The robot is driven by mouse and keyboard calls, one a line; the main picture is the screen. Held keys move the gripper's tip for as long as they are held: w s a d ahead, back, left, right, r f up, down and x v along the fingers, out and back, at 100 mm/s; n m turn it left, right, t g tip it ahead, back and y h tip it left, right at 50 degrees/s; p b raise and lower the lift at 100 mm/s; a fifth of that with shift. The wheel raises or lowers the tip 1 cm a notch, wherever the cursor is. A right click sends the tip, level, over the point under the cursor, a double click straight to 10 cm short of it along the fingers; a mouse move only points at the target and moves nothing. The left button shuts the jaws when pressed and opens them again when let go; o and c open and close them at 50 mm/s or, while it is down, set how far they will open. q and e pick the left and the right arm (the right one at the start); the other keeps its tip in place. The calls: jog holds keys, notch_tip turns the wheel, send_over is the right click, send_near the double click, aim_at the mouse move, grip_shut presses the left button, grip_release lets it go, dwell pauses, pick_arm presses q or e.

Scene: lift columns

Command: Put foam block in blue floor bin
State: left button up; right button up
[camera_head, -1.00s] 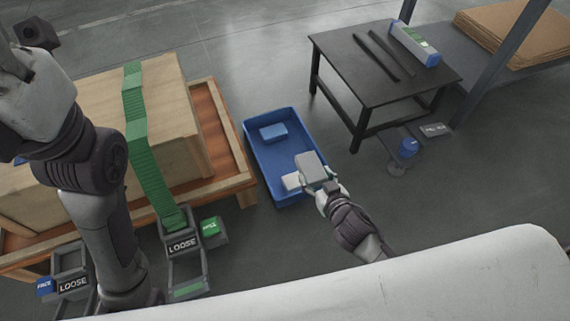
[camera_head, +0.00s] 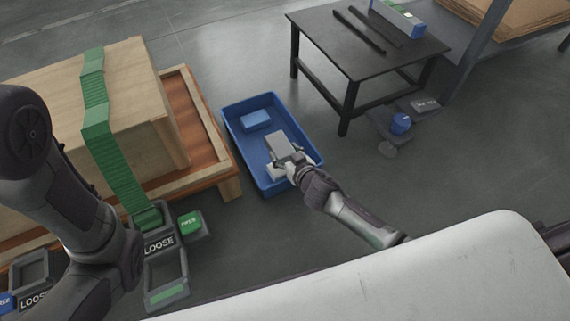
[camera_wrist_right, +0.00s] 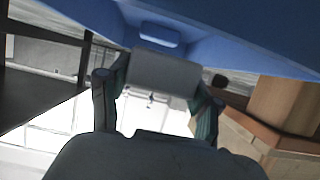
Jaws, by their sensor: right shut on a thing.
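My right gripper (camera_head: 292,163) is shut on a light grey foam block (camera_head: 279,145) over the blue floor bin (camera_head: 231,143). In the right wrist view the foam block (camera_wrist_right: 163,73) sits between the two fingers, with the blue bin wall (camera_wrist_right: 230,35) beyond it. A smaller blue block (camera_head: 257,119) lies inside the bin at its far end. A pale object (camera_head: 274,172) shows beside the gripper, partly hidden by it. The exact height of the foam block above the bin floor is hard to tell. My left arm is at the left, its gripper outside the picture.
A pallet (camera_head: 210,135) with a large strapped crate (camera_head: 150,100) stands close left of the bin. A black table (camera_head: 350,60) stands to the right. Frames marked LOOSE (camera_head: 165,268) lie on the floor at lower left.

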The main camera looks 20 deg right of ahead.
jog(key=shift+f+b, duration=1.95)
jog(key=shift+f, duration=0.4)
jog(key=o, duration=0.7)
jog(key=shift+o, duration=0.3)
jog(key=shift+r, duration=0.1)
